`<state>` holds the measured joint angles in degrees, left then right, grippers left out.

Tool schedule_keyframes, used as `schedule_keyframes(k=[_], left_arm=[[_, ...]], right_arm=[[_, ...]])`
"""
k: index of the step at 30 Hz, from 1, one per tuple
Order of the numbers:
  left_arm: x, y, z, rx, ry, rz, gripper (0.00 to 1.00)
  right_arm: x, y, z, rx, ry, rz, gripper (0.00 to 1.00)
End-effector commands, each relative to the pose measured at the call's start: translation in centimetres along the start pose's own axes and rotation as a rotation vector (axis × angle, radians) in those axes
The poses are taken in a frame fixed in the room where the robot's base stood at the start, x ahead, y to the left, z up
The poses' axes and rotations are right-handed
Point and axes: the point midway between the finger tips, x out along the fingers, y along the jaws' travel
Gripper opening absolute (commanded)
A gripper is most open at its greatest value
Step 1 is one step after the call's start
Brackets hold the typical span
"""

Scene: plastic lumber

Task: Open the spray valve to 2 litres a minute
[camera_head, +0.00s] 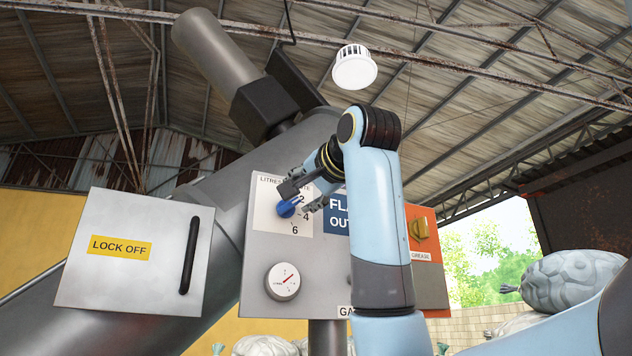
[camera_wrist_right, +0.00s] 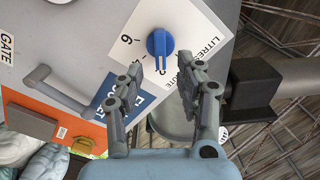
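The blue valve knob (camera_head: 286,209) sits on a white dial plate (camera_head: 271,222) marked LITRES, with 2, 4 and 6 around its right side in the head view. The knob's bar slants up and right, roughly toward the 2; my gripper crowds it, so the exact setting is unclear. The knob (camera_wrist_right: 159,43) also shows in the right wrist view, its bar pointing down. My right gripper (camera_wrist_right: 160,68) is open, fingers spread to either side of the bar's line; contact is not visible. In the head view my right gripper (camera_head: 303,196) is beside the knob. My left gripper is not in view.
A round gauge (camera_head: 283,281) is below the dial. A blue sign (camera_head: 337,215) is partly hidden by my arm. An orange GREASE box (camera_head: 430,285) with a yellow knob is right. A LOCK OFF box (camera_head: 130,275) is left. A grey handle (camera_wrist_right: 60,90) sticks out beside the sign.

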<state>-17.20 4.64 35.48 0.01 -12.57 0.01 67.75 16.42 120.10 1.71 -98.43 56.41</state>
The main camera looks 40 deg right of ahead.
Motion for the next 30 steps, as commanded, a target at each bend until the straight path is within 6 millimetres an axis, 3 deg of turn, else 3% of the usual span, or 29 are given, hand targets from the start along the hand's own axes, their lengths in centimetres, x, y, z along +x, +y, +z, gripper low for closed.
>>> schedule_keyframes(k=[6, 12, 30], left_arm=[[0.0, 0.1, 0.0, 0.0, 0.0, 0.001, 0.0], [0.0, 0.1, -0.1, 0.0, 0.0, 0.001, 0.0], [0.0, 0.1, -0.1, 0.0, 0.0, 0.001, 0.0]], right_arm=[[-4.9, -0.1, -0.1, 0.001, 0.003, -0.004, 0.37], [-7.3, 0.0, 0.0, 0.001, 0.001, -0.001, 0.37], [-7.7, 0.0, 0.0, 0.0, 0.0, 0.0, 0.37]])
